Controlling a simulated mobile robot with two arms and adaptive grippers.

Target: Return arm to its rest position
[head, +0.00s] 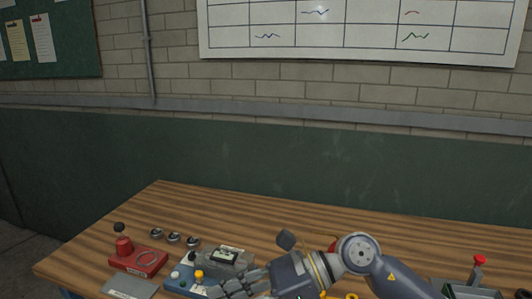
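My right arm (395,278) comes in from the lower right and reaches left over the wooden table (300,215). Its gripper (238,286) is at the bottom edge of the head view, with the fingers pointing left. It is over or beside a blue device (182,278); I cannot tell whether they touch. The fingers are small and partly cut off, so their opening does not show clearly. My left gripper is not in view.
A red base with a knob (138,259) stands at the left, with several small round metal pieces (174,238) behind it. A grey device with a display (225,256) is near my gripper. A red-topped device (479,261) is at the right. The table's back is clear.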

